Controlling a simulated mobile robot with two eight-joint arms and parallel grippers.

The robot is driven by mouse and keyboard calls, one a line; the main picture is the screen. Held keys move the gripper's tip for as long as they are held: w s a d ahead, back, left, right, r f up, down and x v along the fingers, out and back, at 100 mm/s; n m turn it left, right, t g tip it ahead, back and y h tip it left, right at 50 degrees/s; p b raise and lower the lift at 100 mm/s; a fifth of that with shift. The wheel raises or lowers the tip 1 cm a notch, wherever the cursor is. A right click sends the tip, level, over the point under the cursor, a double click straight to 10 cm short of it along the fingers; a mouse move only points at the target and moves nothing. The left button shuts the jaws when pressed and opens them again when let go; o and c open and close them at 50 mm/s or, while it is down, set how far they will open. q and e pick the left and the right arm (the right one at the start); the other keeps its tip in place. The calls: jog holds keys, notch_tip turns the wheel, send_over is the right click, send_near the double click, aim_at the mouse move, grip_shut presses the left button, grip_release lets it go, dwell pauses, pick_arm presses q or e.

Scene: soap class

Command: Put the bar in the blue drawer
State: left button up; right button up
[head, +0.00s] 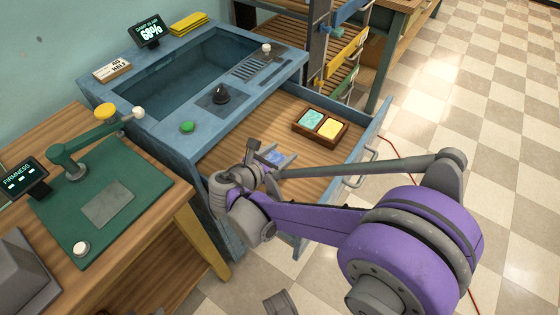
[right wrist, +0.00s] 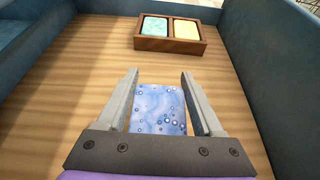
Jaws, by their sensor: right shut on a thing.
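The blue drawer (head: 375,125) is pulled open below the blue sink cabinet, and its wooden floor shows. My right gripper (head: 280,162) is over the drawer floor, inside its walls. It is shut on the bar (right wrist: 158,108), a blue marbled block with bubble-like spots. The bar also shows between the fingertips in the head view (head: 273,156). I cannot tell whether the bar touches the drawer floor. My left gripper is not in view.
A wooden tray (head: 320,140) with a teal bar and a yellow bar sits at the drawer's far end. The drawer's walls (right wrist: 283,80) rise around the gripper. A green press (head: 90,140) stands on the wooden table at left. Bare drawer floor lies around the gripper.

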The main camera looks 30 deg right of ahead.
jog(key=shift+f+b, duration=0.5)
jog(key=shift+f, duration=1.5)
jog(key=shift+f, duration=0.1)
jog(key=o, duration=1.4)
jog(key=shift+o, duration=0.2)
jog(key=p+v, duration=0.1)
jog(key=v, duration=1.1)
jog(key=shift+w+r+p, duration=0.1)
jog(key=shift+r+p, duration=0.15)
jog(key=shift+p, duration=0.15)
